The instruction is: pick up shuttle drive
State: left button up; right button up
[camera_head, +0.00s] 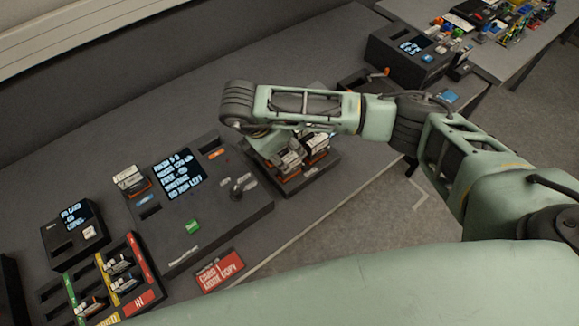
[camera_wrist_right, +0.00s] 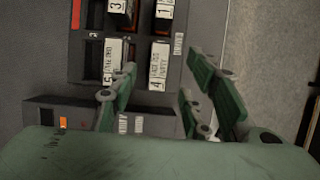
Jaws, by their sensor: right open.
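Several labelled drives stand in a dark slotted holder (camera_head: 287,188) in the middle of the head view. In the right wrist view, one drive (camera_wrist_right: 110,62) has a label with a 5 and another drive (camera_wrist_right: 159,66) has a label with a 4. Two more drives, marked 3 and 1, are cut by the top edge. The small print is too blurred to tell which is the shuttle drive. My right gripper (camera_wrist_right: 161,66) is open, with its fingers spread over the lower row, around the drive marked 4. No contact can be made out. My left gripper is out of view.
A console with a lit screen (camera_head: 179,173) stands left of the holder. A small screen box (camera_head: 70,228) and a coloured tray (camera_head: 147,298) with drives are at the lower left. Another device (camera_head: 408,53) stands at the back right. The table's front edge runs close to the holder.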

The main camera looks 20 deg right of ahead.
aim_at(289, 157)
jog(key=p+x, duration=0.3)
jog(key=x, duration=0.2)
jog(key=shift+a+f, duration=0.15)
jog(key=shift+f, duration=0.4)
jog(key=shift+c, duration=0.4)
grip_shut()
jog(key=shift+r, duration=0.1)
